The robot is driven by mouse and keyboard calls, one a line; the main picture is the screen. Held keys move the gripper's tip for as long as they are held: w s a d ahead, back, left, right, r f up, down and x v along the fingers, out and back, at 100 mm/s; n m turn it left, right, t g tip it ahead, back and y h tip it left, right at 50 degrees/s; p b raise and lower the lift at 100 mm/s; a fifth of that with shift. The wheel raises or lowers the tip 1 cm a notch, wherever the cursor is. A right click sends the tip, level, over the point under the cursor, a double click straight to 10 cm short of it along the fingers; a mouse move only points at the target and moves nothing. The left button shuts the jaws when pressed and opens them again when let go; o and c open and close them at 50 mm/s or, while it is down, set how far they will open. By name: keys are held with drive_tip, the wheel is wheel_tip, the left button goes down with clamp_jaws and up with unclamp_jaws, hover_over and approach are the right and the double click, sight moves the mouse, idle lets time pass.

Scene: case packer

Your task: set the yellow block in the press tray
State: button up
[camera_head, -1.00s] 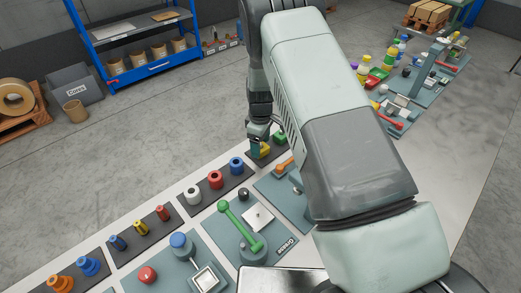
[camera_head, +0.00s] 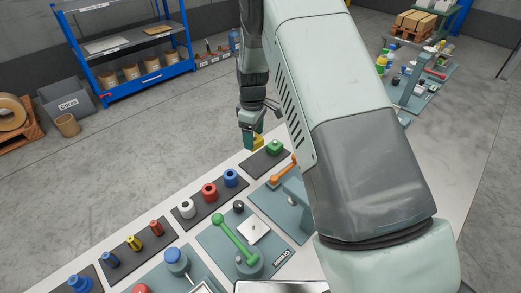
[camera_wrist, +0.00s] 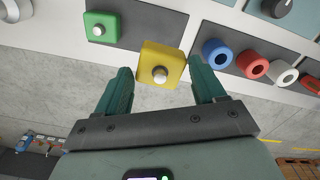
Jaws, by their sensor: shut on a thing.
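The yellow block (camera_head: 258,140) is a squarish piece with a pale round knob on top. It is held in my gripper (camera_head: 251,138), raised by the dark mat at the far edge of the table. In the wrist view, the yellow block (camera_wrist: 172,53) sits between the tips of my gripper's two green fingers (camera_wrist: 162,78). A finger hides part of the block in the head view. A white square plate (camera_head: 254,230) lies on the station with the green lever. A framed pale tray (camera_head: 200,288) is cut off at the bottom edge. I cannot tell which is the press tray.
A green block (camera_head: 275,146) stays on the dark mat (camera_head: 262,163). Blue, red and white rings (camera_head: 209,191) stand on another mat. An orange lever (camera_head: 283,174) and a green lever (camera_head: 236,240) stand up from their stations. My arm covers the right middle.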

drive_tip(key=shift+r, duration=0.4)
drive_tip(key=shift+s+d+r, duration=0.1)
drive_tip(key=shift+d+r, duration=0.05)
drive_tip(key=shift+d, duration=0.15)
drive_tip(key=s+d+r+m, duration=0.1)
drive_tip(key=s+d+m, duration=1.1)
drive_tip(key=d+m, duration=0.45)
drive_tip(key=shift+m, duration=0.55)
wheel_tip(320, 180, down, 6)
drive_tip(key=shift+s+d+r, duration=0.1)
drive_tip(key=shift+s+r, duration=0.05)
drive_tip(key=shift+f, duration=2.05)
